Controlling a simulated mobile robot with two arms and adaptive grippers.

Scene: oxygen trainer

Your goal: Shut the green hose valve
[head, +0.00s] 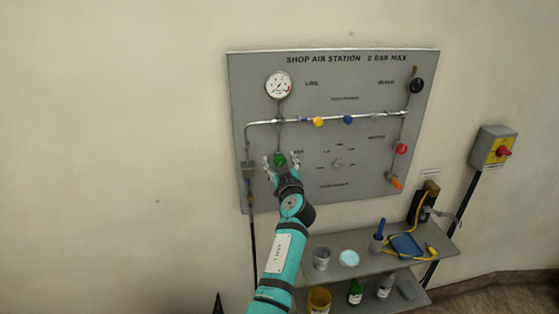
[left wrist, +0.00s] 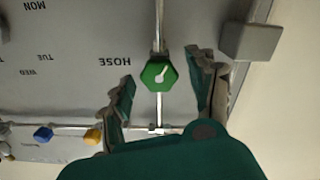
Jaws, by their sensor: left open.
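The green hose valve (head: 280,159) is a small green knob on the lower left of the grey wall panel. In the left wrist view the green knob (left wrist: 159,75) is hexagonal with a pale pointer mark, next to the label HOSE. My left gripper (head: 278,160) is at the knob in the head view. In the left wrist view its open fingers (left wrist: 163,85) stand on either side of the knob, with visible gaps on both sides. I cannot tell how far the fingertips are from the panel. My right gripper is not in view.
The panel (head: 240,75) carries a gauge (head: 278,85), a pipe, a yellow knob (head: 318,122), a blue knob (head: 348,120), and black, red and orange knobs at right. A shelf (head: 310,240) with cups and tools stands below right. The wall at left is clear.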

